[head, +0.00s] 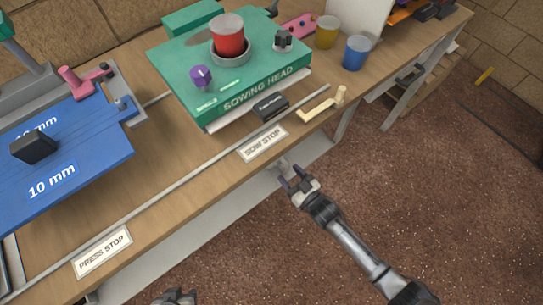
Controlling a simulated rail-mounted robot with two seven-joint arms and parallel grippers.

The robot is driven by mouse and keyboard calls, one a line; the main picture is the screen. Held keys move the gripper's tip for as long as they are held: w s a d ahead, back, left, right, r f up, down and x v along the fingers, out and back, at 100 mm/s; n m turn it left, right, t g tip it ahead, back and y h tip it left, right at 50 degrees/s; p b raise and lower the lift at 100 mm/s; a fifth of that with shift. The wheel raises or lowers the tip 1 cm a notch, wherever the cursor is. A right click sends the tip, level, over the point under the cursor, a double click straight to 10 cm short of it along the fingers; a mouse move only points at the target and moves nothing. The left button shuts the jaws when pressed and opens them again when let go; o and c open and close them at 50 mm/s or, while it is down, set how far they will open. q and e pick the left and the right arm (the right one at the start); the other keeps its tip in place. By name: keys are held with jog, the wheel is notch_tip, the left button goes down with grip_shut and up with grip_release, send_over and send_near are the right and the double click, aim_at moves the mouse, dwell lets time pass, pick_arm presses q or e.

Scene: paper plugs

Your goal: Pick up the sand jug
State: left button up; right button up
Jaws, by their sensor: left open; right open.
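No jug with a clear label or spout shows. A yellow cup-like vessel (327,32) and a blue one (356,52) stand upright at the back right of the bench; I cannot tell whether either is the sand jug. A red cylinder (229,36) sits in a grey ring on the green sowing head (255,72). My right gripper (297,178) is open and empty, in front of the bench edge near the SOW STOP label, well short of both vessels. My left gripper (175,296) just shows at the bottom edge, open and apart from everything.
The wooden bench (150,175) runs from lower left to upper right, with a grey rail (150,192) along its front. A blue 10 mm plate (75,150) lies left. A black block (271,107) and a tan angled piece (322,105) lie near the front edge.

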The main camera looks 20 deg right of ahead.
aim_at(286, 170)
jog(key=b+x, duration=0.1)
jog(key=x, duration=0.2)
jog(key=shift+w+f+b, duration=0.15)
jog(key=shift+w+b, duration=0.15)
jog(key=shift+w+a, duration=0.2)
jog(key=shift+w, duration=0.1)
jog(key=shift+s, duration=0.1)
jog(key=shift+c, duration=0.3)
jog(key=c, duration=0.9)
jog(key=shift+c, duration=0.2)
jog(key=shift+r, duration=0.2)
